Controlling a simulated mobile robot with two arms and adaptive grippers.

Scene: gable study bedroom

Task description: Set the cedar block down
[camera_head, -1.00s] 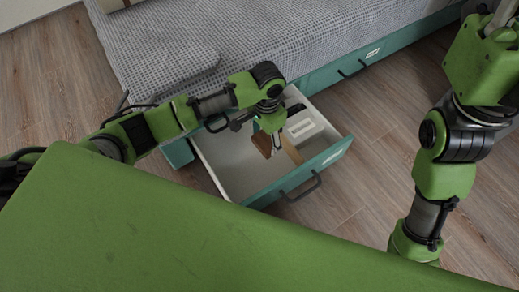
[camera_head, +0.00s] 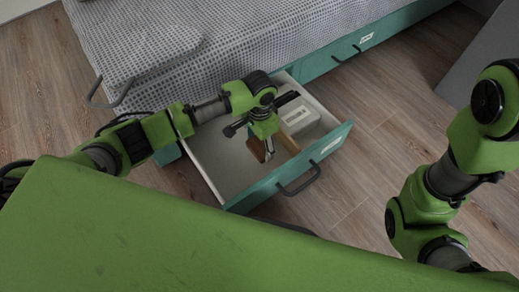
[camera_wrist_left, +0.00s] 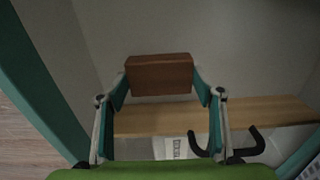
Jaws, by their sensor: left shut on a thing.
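The cedar block (camera_head: 255,150) is a small reddish-brown block inside the open drawer's outline. My left gripper (camera_head: 264,155) reaches down over the drawer (camera_head: 213,165) and is shut on the block. In the left wrist view, the block (camera_wrist_left: 160,75) sits between the two fingertips (camera_wrist_left: 160,84), with the pale drawer floor behind it. I cannot tell whether its underside touches the floor. My right arm shows at the right, but its gripper is out of view.
A light wooden divider (camera_wrist_left: 250,112) crosses the drawer beside the block. A white labelled box (camera_head: 298,119) lies beyond it. The teal drawer front (camera_head: 328,145) has a dark handle (camera_head: 300,183). The bed (camera_head: 200,45) stands behind. Bare drawer floor shows left of the block.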

